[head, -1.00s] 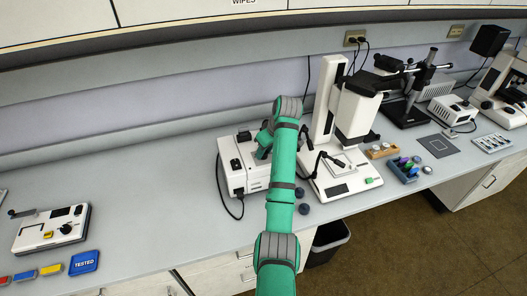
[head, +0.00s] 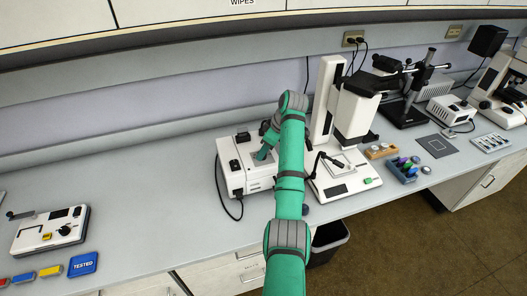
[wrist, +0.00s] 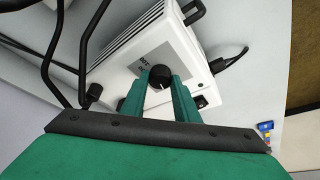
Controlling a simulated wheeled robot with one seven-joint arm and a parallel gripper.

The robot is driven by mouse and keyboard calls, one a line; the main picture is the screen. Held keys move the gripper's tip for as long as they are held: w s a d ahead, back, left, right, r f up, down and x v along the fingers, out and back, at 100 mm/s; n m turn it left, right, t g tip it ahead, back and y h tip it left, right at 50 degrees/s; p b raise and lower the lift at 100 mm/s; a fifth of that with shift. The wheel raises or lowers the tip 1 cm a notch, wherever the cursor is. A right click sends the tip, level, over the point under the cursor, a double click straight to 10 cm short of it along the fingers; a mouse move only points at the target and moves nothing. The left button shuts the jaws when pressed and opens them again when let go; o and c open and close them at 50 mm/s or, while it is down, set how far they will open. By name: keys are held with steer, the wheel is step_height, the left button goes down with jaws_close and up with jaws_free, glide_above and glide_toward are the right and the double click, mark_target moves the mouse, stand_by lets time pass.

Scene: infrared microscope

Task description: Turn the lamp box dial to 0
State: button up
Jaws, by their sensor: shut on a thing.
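The lamp box (head: 232,180) is a white box on the bench, left of the microscope stand. In the head view my gripper (head: 262,153) is over the right part of the lamp box, and the dial is hidden there.
The white microscope (head: 345,120) stands just right of my arm. A black cable (head: 222,195) hangs by the lamp box. A black rocker switch (wrist: 202,101) is right of the dial. A white instrument (head: 50,230) and a blue TESTED block (head: 83,263) are at left, with bare bench between.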

steer(key=shift+r, duration=0.15)
steer(key=o, duration=1.1)
steer(key=v, duration=1)
steer(key=shift+s+d+r, duration=0.1)
steer(key=shift+d+r, duration=0.05)
steer(key=shift+r, duration=0.15)
